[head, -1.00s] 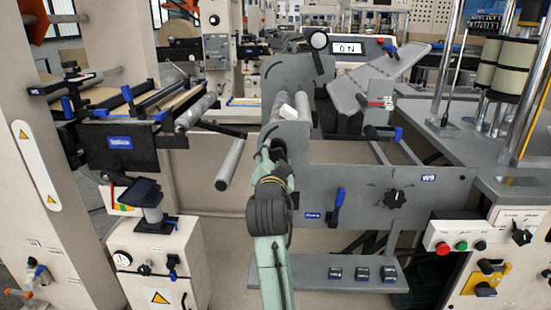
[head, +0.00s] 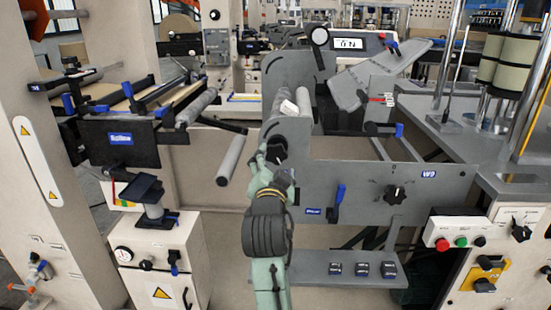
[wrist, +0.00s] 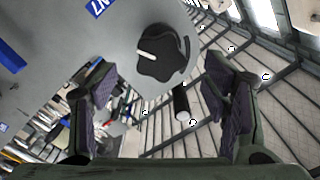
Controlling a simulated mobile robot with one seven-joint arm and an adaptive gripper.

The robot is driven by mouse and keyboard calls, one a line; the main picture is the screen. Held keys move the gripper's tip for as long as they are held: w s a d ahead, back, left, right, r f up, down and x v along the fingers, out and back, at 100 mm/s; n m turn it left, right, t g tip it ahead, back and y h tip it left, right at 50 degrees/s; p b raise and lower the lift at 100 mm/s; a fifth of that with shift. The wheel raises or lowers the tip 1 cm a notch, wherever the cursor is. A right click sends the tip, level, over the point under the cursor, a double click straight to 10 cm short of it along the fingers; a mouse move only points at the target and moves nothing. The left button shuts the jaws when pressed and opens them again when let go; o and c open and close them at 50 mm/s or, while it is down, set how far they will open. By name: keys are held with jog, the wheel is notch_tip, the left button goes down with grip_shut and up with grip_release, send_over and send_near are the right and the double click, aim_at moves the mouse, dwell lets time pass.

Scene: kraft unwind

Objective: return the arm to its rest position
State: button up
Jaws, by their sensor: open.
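My arm reaches up from the bottom middle of the head view. My gripper (head: 266,162) is just below and left of a black knob (head: 278,149) on the grey side plate (head: 310,180). In the wrist view my gripper (wrist: 160,66) is open, its two dark padded fingers wide apart with nothing between them. The black knob with a white mark (wrist: 160,52) is ahead, beyond the fingertips, on the grey plate. It appears apart from the fingers. Part of my gripper is hidden behind my wrist in the head view.
A grey roller (head: 231,160) juts out left of my arm. A blue-handled lever (head: 338,200) and another black knob (head: 395,193) are on the plate to the right. A shelf with several black switches (head: 345,268) sits below right. A button box (head: 461,234) stands farther right.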

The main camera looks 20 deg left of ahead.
jog(key=shift+s+d, duration=0.15)
jog(key=shift+s, duration=0.45)
